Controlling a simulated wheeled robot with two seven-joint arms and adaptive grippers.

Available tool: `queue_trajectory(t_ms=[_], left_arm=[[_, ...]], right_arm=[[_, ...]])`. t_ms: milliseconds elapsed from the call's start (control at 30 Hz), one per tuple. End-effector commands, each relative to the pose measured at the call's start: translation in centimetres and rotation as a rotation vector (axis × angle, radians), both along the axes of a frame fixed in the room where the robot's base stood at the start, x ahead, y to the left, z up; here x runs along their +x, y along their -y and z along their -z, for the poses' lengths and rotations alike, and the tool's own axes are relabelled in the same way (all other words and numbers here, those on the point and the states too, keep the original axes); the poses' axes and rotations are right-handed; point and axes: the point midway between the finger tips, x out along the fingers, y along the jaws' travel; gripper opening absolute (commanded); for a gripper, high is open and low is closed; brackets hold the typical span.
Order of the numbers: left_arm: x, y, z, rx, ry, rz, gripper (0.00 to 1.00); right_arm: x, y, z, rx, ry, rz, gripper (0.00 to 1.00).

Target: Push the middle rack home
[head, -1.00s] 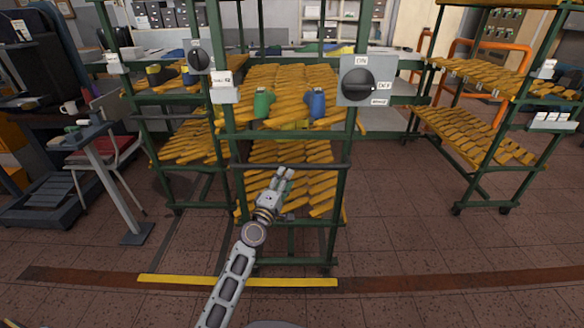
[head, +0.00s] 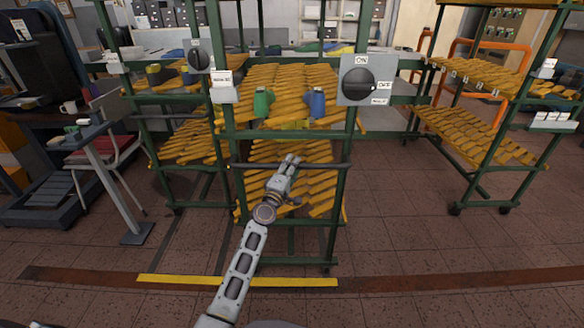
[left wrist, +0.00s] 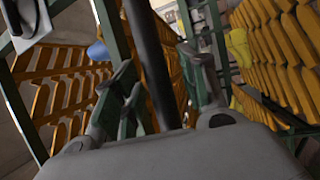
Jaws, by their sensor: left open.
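The middle rack (head: 333,228) is a green-framed trolley with tilted shelves of yellow shoe lasts. A dark horizontal bar (head: 325,166) crosses its front; it also shows in the left wrist view (left wrist: 150,62). My left gripper (head: 291,160) is open at this bar, a little right of its middle. In the left wrist view the bar runs between the spread fingers of the left gripper (left wrist: 165,88); I cannot tell whether they touch it. The fingertips partly cover the bar in the head view. My right gripper is not in view.
A grey switch box (head: 367,80) is at the rack's upper right. Another green rack (head: 480,168) stands right, and one (head: 172,170) close on the left. A yellow floor strip (head: 180,280) lies in front of the middle rack. The right floor is clear.

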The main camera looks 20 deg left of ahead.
Motion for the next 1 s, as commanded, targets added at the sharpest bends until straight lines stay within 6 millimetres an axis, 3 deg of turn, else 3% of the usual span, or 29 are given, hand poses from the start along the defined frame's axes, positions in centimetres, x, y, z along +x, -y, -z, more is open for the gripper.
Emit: queue_trajectory(t_ms=[267,600,1000], left_arm=[[0.06,0.01,-0.04,0.000,0.000,0.000,0.42],[0.05,0.01,-0.03,0.000,0.000,0.000,0.01],[0.11,-0.10,0.02,0.001,0.000,0.000,0.00]], right_arm=[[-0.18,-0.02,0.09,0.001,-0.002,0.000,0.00],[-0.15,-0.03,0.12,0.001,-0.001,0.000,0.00],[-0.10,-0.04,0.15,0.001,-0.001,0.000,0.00]])
